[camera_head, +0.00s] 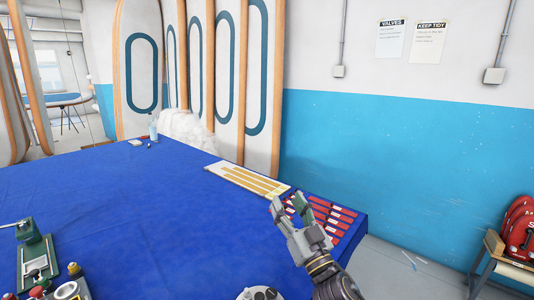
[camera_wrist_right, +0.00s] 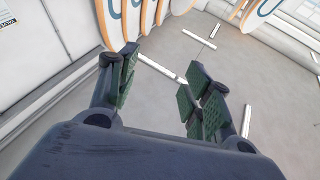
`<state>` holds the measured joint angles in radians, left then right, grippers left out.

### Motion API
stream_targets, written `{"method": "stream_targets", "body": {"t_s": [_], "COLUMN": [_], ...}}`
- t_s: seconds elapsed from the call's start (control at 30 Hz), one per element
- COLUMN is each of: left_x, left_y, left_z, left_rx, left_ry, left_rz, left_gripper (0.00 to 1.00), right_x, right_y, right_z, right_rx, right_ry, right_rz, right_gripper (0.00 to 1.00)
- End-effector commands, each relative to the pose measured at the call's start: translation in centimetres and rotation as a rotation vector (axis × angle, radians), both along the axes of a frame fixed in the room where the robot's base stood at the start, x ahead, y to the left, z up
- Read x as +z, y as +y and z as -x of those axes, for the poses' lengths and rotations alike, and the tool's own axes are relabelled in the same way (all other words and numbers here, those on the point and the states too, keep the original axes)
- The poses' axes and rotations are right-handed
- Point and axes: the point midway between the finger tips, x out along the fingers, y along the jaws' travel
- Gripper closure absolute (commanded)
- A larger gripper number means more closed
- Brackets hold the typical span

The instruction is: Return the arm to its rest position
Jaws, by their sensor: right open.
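My right gripper (camera_head: 289,204) is in the lower middle of the head view, above the right part of the blue table (camera_head: 140,200). Its fingers are apart with nothing between them. In the right wrist view the open gripper (camera_wrist_right: 160,88) shows its green pads, with the grey floor and standing boards beyond. My left arm and gripper are out of the head view.
A tray of red-handled tools (camera_head: 335,216) lies right beside the right gripper. A pale board with wooden strips (camera_head: 247,180) lies behind it. A green press (camera_head: 35,255) and small items stand at the table's left front. The table's middle is clear.

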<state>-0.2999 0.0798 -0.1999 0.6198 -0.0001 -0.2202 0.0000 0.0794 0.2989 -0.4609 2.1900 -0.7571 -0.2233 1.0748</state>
Motion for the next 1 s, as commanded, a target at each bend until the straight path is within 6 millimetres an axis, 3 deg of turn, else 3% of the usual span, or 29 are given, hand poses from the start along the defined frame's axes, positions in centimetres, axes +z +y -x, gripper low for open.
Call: {"method": "stream_targets", "body": {"t_s": [0.23,0.47,0.77,1.0], "left_x": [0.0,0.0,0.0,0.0], "left_y": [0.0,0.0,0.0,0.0], "left_z": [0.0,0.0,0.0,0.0], "left_rx": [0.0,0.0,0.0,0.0], "left_ry": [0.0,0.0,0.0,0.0], "left_rz": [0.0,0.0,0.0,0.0], "left_gripper": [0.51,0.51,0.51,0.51], "right_x": [-4.9,-10.3,-17.9,-23.9], "right_y": [-4.6,-8.3,-12.2,-14.5], "right_z": [-0.7,-0.2,2.7,6.8], "right_rx": [-0.177,-0.305,-0.414,-0.441], "right_ry": [0.188,0.388,0.677,0.921], "right_rz": [0.006,0.045,0.136,0.235], "right_gripper": [0.5,0.5,0.5,0.5]}}
